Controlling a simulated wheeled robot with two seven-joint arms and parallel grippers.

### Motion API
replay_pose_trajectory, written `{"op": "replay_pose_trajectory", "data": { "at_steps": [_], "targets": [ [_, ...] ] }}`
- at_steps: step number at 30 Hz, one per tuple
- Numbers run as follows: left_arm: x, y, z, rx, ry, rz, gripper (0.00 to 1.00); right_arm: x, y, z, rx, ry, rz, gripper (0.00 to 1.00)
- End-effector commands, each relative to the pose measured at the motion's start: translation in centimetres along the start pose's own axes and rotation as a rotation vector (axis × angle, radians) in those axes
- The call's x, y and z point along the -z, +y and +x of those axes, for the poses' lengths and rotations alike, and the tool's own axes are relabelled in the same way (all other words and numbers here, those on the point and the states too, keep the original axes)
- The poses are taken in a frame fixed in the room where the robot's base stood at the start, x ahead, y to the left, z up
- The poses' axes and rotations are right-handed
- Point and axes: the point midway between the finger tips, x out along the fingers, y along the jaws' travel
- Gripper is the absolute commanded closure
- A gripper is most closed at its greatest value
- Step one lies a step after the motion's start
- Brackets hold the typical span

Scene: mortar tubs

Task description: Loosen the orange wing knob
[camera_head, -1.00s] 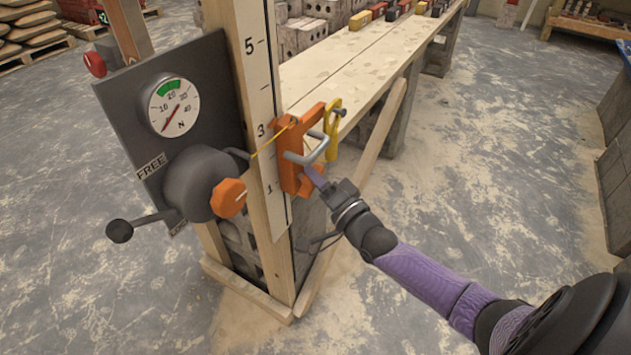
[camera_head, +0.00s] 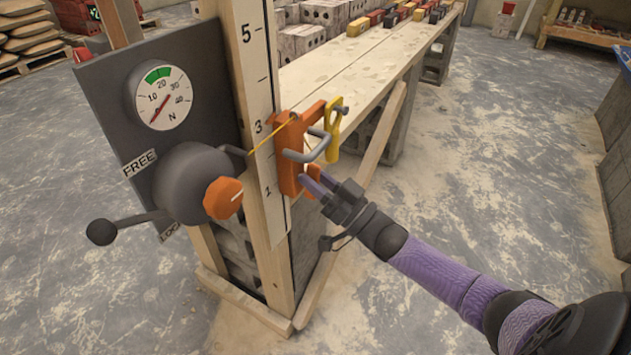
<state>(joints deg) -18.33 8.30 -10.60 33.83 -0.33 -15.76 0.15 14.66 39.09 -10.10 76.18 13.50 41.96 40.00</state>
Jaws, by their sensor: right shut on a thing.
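My right gripper (camera_head: 312,184) is shut at the lower end of the orange clamp (camera_head: 289,158) on the marked wooden post. The orange wing knob is mostly hidden by the fingers there, with only a sliver of orange beside them. A thin yellow line runs from the clamp to the left. My left gripper is out of view.
A dark panel with a round dial (camera_head: 161,96), a grey drum (camera_head: 187,182), an orange faceted knob (camera_head: 223,198) and a ball-ended lever (camera_head: 102,231) stands left of the post (camera_head: 250,90). A plank bench (camera_head: 345,72) runs back. The floor at right is clear.

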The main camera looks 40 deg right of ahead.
Motion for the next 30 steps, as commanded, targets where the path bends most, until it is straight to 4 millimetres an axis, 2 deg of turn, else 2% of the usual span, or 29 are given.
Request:
{"op": "replay_pose_trajectory", "data": {
  "at_steps": [12, 29, 30],
  "targets": [
    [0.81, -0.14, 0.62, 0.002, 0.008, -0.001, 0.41, -0.03, -0.09, -0.01, 0.069, 0.000, -0.167, 1.00],
    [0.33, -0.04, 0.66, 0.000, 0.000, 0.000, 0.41, 0.06, -0.12, 0.02, 0.080, 0.001, -0.193, 1.00],
    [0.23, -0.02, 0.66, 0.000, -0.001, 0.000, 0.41, 0.06, -0.12, 0.02, 0.079, 0.001, -0.193, 0.61]
  ]
}}
